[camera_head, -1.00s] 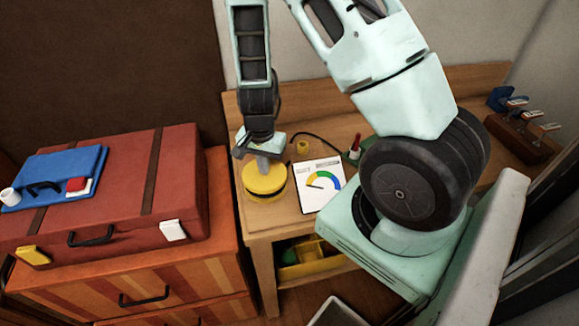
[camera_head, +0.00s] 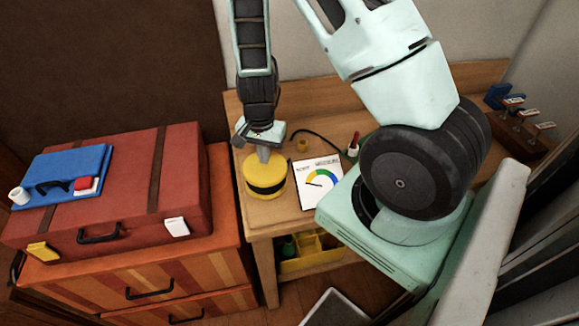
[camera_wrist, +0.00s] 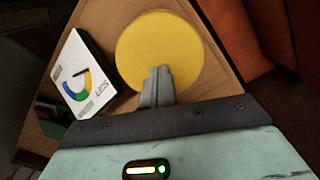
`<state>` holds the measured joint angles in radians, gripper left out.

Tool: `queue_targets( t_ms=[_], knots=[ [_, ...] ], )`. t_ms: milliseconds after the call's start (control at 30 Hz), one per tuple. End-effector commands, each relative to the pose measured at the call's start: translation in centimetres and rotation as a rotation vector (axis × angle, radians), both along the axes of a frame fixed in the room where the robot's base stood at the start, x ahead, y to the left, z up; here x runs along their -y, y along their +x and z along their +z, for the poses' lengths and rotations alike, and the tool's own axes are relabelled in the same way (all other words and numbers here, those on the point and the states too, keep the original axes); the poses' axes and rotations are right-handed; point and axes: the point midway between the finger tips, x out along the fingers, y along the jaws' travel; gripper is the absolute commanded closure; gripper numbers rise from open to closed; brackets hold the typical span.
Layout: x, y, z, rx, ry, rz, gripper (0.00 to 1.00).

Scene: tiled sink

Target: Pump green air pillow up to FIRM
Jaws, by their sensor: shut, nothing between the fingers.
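A round yellow pump (camera_head: 264,188) with a black band stands on the wooden bench and looks expanded. My gripper (camera_head: 263,156) points down at its top; the shut fingers (camera_wrist: 158,74) overlap the yellow disc (camera_wrist: 160,40) in the wrist view. I cannot tell whether they touch it. A white gauge card (camera_head: 319,197) with a yellow, green and blue arc stands right of the pump; it also shows in the wrist view (camera_wrist: 98,84). Its needle points left, toward the yellow end. I cannot make out the green air pillow; my arm hides part of the bench.
A black hose curves behind the card, near a small yellow piece (camera_head: 303,145) and a red-topped item (camera_head: 354,141). A red suitcase (camera_head: 130,200) lies on drawers at left, with a blue folder on it. A yellow bin (camera_head: 305,262) sits below the bench. Hooks (camera_head: 520,125) stand at right.

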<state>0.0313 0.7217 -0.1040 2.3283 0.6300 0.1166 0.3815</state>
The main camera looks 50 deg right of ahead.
Motion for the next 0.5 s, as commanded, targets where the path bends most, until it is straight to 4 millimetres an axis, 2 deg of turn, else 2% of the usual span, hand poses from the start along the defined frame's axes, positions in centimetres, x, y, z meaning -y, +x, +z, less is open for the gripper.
queue_targets(
  t_ms=[500],
  knots=[
    [0.0, 0.0, -3.0, 0.000, 0.000, 0.000, 1.00]
  ],
)
